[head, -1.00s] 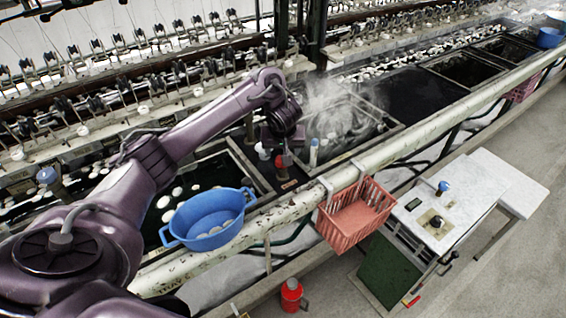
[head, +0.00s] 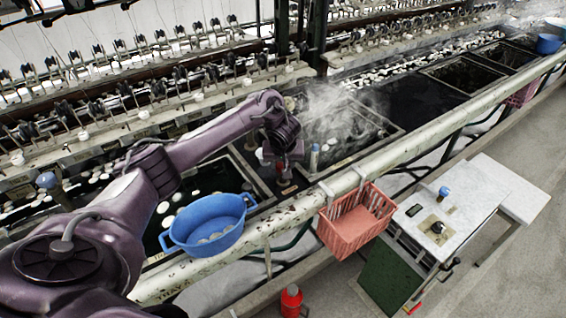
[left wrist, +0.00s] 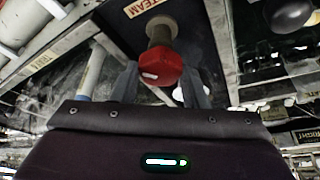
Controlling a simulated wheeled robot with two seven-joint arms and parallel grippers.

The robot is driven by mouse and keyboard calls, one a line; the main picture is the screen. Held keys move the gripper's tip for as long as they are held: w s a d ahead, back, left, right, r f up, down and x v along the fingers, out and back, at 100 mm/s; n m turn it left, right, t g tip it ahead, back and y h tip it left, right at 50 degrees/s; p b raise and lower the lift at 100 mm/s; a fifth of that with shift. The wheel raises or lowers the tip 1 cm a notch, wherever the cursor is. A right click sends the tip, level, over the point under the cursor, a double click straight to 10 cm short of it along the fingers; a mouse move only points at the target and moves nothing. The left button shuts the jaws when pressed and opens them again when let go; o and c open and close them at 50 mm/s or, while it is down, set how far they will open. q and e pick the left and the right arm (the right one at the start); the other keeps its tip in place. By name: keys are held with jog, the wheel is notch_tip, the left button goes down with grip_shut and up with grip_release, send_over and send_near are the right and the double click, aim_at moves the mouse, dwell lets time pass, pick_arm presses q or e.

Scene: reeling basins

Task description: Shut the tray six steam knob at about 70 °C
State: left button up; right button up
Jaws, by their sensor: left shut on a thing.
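My left gripper (head: 284,160) is over the ledge between two basins. In the left wrist view its fingers (left wrist: 160,88) stand on both sides of a red steam knob (left wrist: 160,66) and are shut on it. The knob has a white mark on its face and sits on a brownish stem beside a plate reading STEAM (left wrist: 150,8). In the head view the red knob (head: 280,167) shows only partly below the gripper. Steam (head: 335,102) hangs over the basin to its right. I can read no temperature. My right gripper is not in view.
A white-topped cabinet (head: 470,190) and a red flask (head: 291,300) stand in front.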

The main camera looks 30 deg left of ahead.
pick_arm(q)
jog(key=shift+a+m+p, duration=0.1)
jog(key=shift+m+p, duration=0.6)
jog(key=shift+m, duration=0.1)
jog(key=shift+s+m+t+h+p, duration=0.1)
jog(key=shift+m+t+h+p, duration=0.2)
jog(key=shift+m+h+p, duration=0.65)
jog(key=m, duration=0.2)
jog(key=shift+m, duration=0.35)
jog(key=shift+a+m+h, duration=0.1)
jog(key=shift+m+h, duration=0.45)
jog(key=shift+m, duration=0.45)
jog(key=o, duration=1)
jog(key=shift+c, duration=0.2)
